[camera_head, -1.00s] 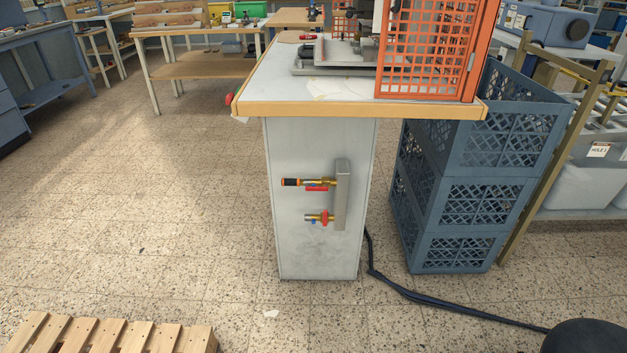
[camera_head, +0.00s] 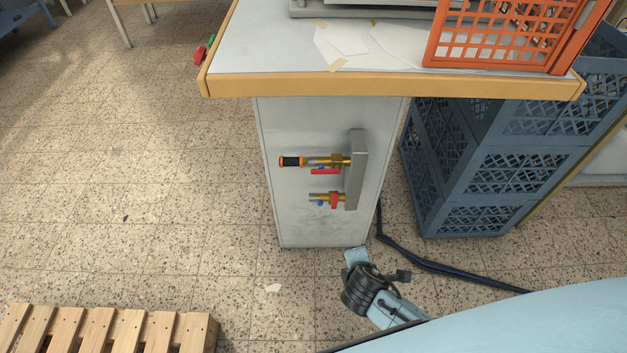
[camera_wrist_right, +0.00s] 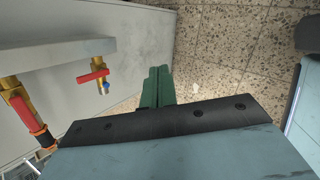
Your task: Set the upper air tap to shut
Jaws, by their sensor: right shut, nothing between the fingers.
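The upper air tap (camera_head: 325,171) is a brass valve with a red lever, on a grey manifold block (camera_head: 356,170) on the bench's side panel. Its lever lies along the pipe, which ends in a black and orange coupling (camera_head: 291,162). In the right wrist view, the upper tap (camera_wrist_right: 20,108) is at the left edge. The lower tap (camera_head: 334,200) has its red lever across its pipe; it also shows in the right wrist view (camera_wrist_right: 93,76). My right gripper (camera_wrist_right: 158,72) has green fingers, shut and empty, apart from both taps. My left gripper is out of view.
The wooden bench edge (camera_head: 390,88) overhangs the panel above the taps. Blue crates (camera_head: 480,180) stand right of the panel, and a black hose (camera_head: 450,268) runs on the floor. A pallet (camera_head: 110,330) lies at bottom left.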

